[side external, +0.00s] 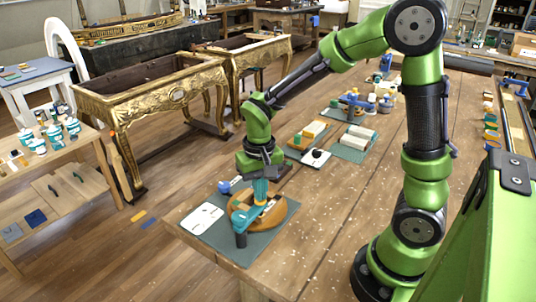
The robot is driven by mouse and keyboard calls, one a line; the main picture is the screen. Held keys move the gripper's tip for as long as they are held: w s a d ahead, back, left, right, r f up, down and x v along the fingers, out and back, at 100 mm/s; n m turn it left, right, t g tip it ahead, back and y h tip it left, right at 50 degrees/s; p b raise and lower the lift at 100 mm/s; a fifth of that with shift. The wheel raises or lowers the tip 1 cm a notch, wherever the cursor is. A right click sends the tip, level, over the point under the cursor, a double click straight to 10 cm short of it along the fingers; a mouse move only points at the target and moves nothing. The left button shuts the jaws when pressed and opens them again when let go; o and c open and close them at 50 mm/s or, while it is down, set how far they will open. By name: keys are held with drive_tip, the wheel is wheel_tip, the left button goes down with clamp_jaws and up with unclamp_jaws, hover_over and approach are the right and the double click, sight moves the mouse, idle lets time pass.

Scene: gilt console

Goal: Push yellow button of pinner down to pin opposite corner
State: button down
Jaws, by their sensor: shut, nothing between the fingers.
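The pinner (241,221) is a teal tool with a dark front end. It stands at the front corner of a brown curved wooden piece (273,217), which lies on a dark green mat (224,240) near the table's corner. My gripper (262,179) points down just above the wooden piece, with its fingers shut. A yellow-orange part (260,188), possibly the button, shows directly below the fingers beside teal parts. I cannot tell whether the fingers touch it. The fingertips are small and partly hidden.
A white plate-like item (203,218) lies on the mat's left. A small blue item (224,187) is behind it. The bare tabletop (325,215) to the right is clear.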

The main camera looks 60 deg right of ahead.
drive_tip(key=shift+r, duration=3.45)
drive_tip(key=shift+a+f, duration=0.1)
drive_tip(key=shift+f, duration=0.15)
drive_tip(key=s+a+r+n+t+y, duration=0.1)
drive_tip(key=s+r+n+t+y, duration=0.1)
drive_tip(key=s+r+t, duration=0.5)
drive_tip(key=shift+s+a+r, duration=0.25)
drive_tip(key=shift+s+r, duration=0.4)
drive_tip(key=shift+s, duration=0.55)
